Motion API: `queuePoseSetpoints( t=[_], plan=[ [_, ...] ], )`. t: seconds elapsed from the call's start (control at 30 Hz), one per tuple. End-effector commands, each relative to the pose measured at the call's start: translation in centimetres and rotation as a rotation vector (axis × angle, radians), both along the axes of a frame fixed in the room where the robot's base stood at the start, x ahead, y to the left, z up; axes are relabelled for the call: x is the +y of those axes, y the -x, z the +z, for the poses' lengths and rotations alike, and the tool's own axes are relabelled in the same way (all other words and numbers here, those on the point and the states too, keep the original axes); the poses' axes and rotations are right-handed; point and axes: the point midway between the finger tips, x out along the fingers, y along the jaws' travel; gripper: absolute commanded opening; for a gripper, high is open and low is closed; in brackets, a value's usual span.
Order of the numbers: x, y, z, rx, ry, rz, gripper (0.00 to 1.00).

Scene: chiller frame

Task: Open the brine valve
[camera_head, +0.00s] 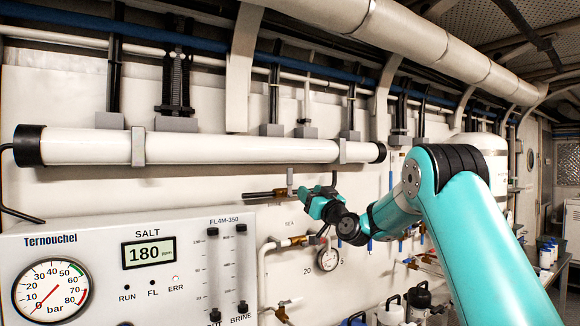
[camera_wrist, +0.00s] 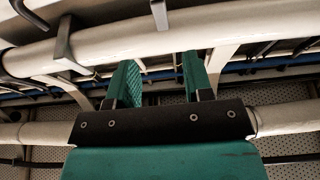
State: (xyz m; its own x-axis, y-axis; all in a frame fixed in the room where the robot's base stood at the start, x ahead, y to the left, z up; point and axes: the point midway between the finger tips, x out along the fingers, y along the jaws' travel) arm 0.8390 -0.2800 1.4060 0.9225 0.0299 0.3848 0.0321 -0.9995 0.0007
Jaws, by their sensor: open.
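My gripper (camera_head: 313,200) is teal with dark joints and is raised in front of the white wall, right of the control panel. In the wrist view its two teal fingers (camera_wrist: 160,78) are spread apart with nothing between them. A white pipe runs behind the fingertips there. In the head view a brass fitting with a small upright grey handle (camera_head: 290,181) sits just left of my gripper. A second valve with a brass body (camera_head: 299,240) is below the gripper, and another small valve (camera_head: 283,311) is near the bottom edge. I cannot tell which is the brine valve.
The control panel (camera_head: 110,225) carries a bar gauge (camera_head: 50,289), a display reading 180, and two flow tubes; the lettering SALT and BRINE shows. A small round gauge (camera_head: 327,259) hangs below my gripper. A thick white cylinder (camera_head: 230,149) runs along the wall above.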

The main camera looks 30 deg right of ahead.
Motion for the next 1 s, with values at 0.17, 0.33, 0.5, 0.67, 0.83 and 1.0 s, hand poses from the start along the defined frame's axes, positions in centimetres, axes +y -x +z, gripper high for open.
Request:
queuePoseSetpoints(
  t=[0.17,0.33,0.5,0.67,0.83,1.0],
  plan=[
    [0.4,-4.0,2.4,0.002,0.001,0.004,0.47],
    [0.5,-7.5,3.8,0.002,0.000,0.005,0.47],
    [0.5,-9.9,4.5,0.003,0.000,0.004,0.47],
    [0.5,-11.0,4.7,0.002,-0.001,0.003,0.47],
    [0.5,-11.3,4.6,0.003,-0.001,0.002,0.47],
    [0.5,-11.2,4.6,0.003,-0.001,0.002,0.47]
  ],
)
